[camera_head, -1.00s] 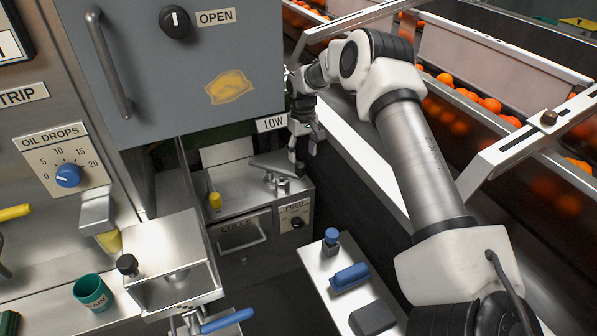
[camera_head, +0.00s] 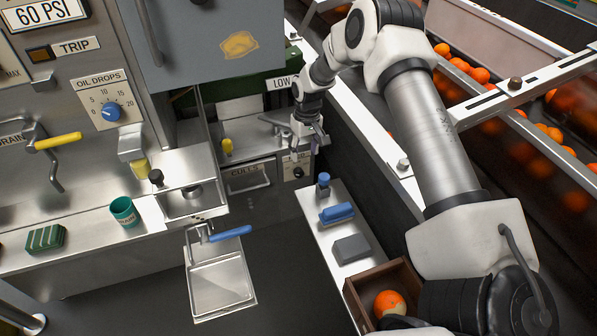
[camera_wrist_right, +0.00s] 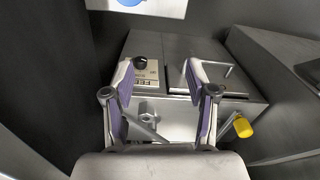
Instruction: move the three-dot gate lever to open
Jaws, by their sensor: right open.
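My right gripper (camera_head: 309,142) is open and empty over the front right of the low metal cabinet (camera_head: 240,128). A bare metal lever (camera_head: 272,121) lies on the cabinet top, left of the gripper and partly hidden by it. In the right wrist view, the open fingers (camera_wrist_right: 158,75) stand either side of a metal lever with a hexagonal hub (camera_wrist_right: 148,109); no contact shows. A yellow-tipped handle (camera_head: 227,146) stands farther left on the cabinet; it also shows in the right wrist view (camera_wrist_right: 242,127). My left gripper is not in view.
The cabinet front has a CULLS drawer (camera_head: 249,178) and a black FEED knob (camera_head: 298,172). A narrow shelf (camera_head: 333,228) with blue items stands in front. An orange-filled conveyor runs along the right.

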